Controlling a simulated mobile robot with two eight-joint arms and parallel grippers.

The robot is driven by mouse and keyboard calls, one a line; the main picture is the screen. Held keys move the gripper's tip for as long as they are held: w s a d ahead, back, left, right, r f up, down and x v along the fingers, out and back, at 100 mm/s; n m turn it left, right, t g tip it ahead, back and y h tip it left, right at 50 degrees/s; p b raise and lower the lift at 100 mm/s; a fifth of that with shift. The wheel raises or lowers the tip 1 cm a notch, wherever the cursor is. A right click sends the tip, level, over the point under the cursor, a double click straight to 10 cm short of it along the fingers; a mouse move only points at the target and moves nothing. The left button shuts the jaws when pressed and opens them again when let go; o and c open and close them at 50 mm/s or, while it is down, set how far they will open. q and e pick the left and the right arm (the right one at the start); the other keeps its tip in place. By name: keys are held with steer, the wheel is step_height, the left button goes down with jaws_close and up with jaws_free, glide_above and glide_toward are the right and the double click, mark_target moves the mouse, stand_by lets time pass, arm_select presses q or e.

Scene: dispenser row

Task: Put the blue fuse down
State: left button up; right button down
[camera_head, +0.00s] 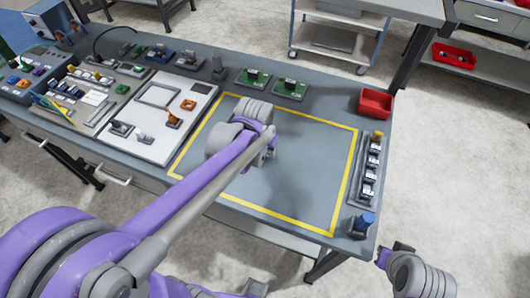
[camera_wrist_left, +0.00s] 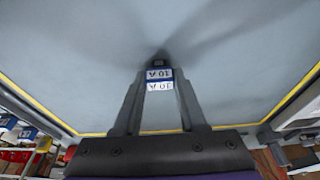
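The blue fuse (camera_wrist_left: 158,79), with a white label reading "10 A", is between the fingertips of my left gripper (camera_wrist_left: 158,88) in the left wrist view. The fingers are closed in on its sides. Beyond it is the grey work area with a yellow border (camera_head: 290,207). Shadows meet near the fuse's far end; I cannot tell if it touches the surface. In the head view my left arm reaches over this area and its wrist hides the gripper and fuse. My right gripper (camera_head: 385,257) is beyond the table's right front corner, its fingers not clearly shown.
A rack of fuses (camera_head: 370,170) stands along the right edge, with a blue-topped item (camera_head: 362,224) in front. A red bin (camera_head: 376,103) is at the back right. Green boards (camera_head: 291,88) lie behind the bordered area, a white panel (camera_head: 150,118) left of it. The bordered area looks clear.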

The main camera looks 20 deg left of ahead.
arm_select(q)
jaws_close()
steer(key=shift+r, duration=0.1)
